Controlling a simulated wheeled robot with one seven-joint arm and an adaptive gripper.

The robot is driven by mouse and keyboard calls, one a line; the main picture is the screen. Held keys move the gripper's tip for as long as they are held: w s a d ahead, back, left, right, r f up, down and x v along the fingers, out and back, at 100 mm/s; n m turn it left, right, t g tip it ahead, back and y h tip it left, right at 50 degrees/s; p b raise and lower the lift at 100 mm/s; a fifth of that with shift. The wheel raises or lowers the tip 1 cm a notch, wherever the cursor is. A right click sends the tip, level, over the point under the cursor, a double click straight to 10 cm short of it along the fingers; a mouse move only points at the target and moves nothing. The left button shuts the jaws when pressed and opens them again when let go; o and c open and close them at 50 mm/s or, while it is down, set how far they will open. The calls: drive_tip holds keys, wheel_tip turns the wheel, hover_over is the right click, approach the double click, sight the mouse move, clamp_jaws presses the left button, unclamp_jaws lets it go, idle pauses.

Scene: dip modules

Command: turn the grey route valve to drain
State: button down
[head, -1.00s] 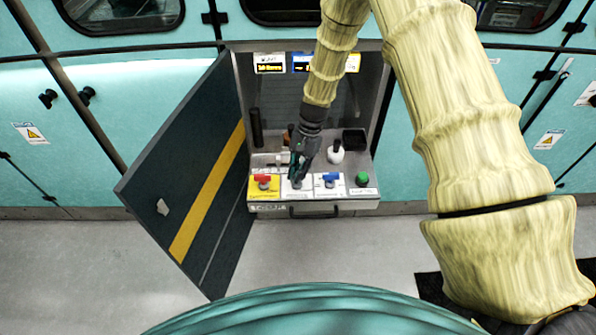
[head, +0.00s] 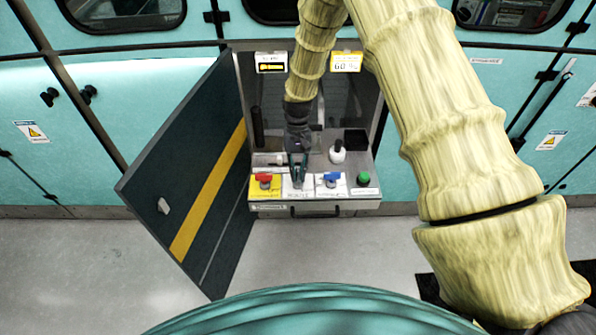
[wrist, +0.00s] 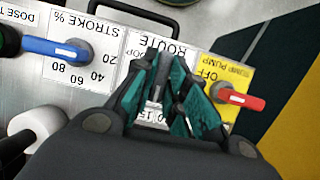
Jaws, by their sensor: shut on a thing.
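My gripper (head: 297,178) is over the white route plate (wrist: 150,48), the middle-left plate on the cabinet's front ledge. In the wrist view its teal-padded fingers (wrist: 165,88) are closed around the grey route valve (wrist: 158,93). Only a small grey part of the handle shows between the fingers, so its exact angle is hard to read. The word ROUTE shows upside down beyond the fingertips, with part of a position label beside them. The other position labels are mostly covered.
A red handle (wrist: 241,98) on the yellow sump pump plate and a blue handle (wrist: 55,48) on the stroke plate flank the gripper closely. A green knob (head: 363,179), white bottle (head: 337,152) and black box (head: 355,140) are nearby. The open cabinet door (head: 190,185) stands left.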

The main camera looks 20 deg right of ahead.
idle(0.4)
drive_tip(key=c, duration=1.4)
unclamp_jaws()
drive_tip(key=shift+c, duration=0.2)
drive_tip(key=v, duration=1.2)
